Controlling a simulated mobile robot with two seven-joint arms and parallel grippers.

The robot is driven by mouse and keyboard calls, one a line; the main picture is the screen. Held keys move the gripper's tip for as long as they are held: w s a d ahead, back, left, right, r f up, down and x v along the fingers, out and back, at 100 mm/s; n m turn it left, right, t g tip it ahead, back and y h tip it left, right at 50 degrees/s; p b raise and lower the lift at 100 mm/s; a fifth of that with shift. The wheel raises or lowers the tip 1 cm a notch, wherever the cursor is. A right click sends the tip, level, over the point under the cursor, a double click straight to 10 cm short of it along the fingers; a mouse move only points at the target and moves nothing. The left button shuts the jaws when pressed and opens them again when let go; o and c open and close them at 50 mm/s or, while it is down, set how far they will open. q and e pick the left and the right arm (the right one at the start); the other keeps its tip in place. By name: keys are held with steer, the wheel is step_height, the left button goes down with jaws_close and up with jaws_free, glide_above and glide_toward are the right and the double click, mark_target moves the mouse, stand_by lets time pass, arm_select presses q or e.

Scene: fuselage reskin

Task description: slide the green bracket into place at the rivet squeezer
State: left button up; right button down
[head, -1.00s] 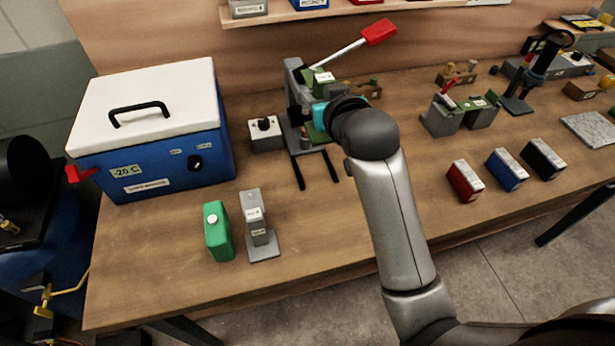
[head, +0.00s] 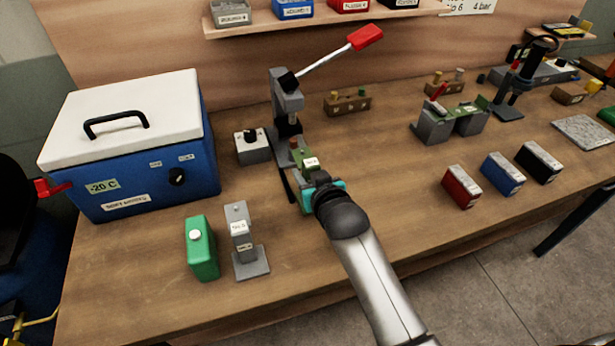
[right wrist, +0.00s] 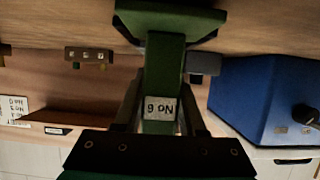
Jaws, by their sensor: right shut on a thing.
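The rivet squeezer (head: 287,103) is a grey upright tool with a raised red-tipped lever (head: 364,38). It stands on the bench behind my right gripper. The green bracket (head: 304,158) carries a white label and is in front of the squeezer, partly overlapping its base. My right gripper (head: 322,186) is shut on the bracket. In the right wrist view the bracket (right wrist: 166,65) shows its "No 6" label upside down between the fingers, with a wide green flange beyond. Whether the bracket touches the squeezer cannot be told. My left gripper is out of view.
A blue cool box (head: 140,160) with a white lid stands left. A small grey switch box (head: 252,147) is beside the squeezer. A green can (head: 202,248) and a grey stand (head: 243,242) are at the front left.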

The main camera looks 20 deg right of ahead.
steer(key=shift+f, duration=0.1)
steer(key=shift+f, duration=0.15)
steer(key=shift+c, duration=2.4)
jaws_free()
steer(key=shift+f, duration=0.1)
steer(key=shift+r, duration=0.2)
steer(key=shift+s+r, duration=0.1)
steer(key=shift+s, duration=0.1)
steer(key=p+v, duration=0.2)
steer(key=v, duration=0.9)
steer(key=shift+s, duration=0.3)
